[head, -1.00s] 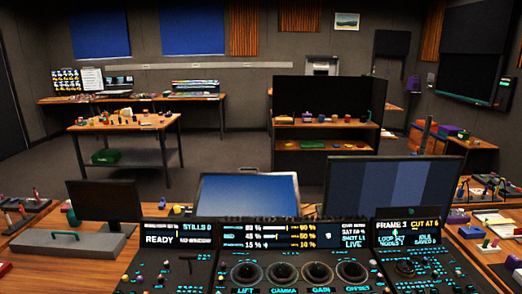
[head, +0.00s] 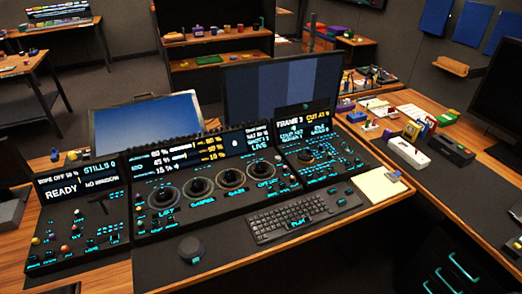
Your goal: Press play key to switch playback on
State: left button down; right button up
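The control panel (head: 205,205) with its lit screens spans the desk in the head view. A dark keyboard (head: 282,212) lies in front of the panel, right of centre. Its long bottom key carries a cyan label that seems to read PLAY, the play key (head: 298,223). The right panel screen (head: 303,124) reads FRAME 3 and CUT AT, with smaller text too small to read for sure. Neither gripper can be made out, and nothing covers the keyboard.
A dark round knob-like object (head: 191,249) stands left of the keyboard. A yellow notepad (head: 380,184) lies to its right. A large monitor (head: 283,87) and a blue-screened display (head: 146,122) stand behind the panel. The right desk holds several small items, including a white device (head: 408,153).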

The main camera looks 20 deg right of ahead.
aim_at(294, 225)
jog(key=l+z, duration=0.1)
jog(key=z, duration=0.35)
jog(key=i+l+z, duration=0.1)
jog(key=z, duration=0.35)
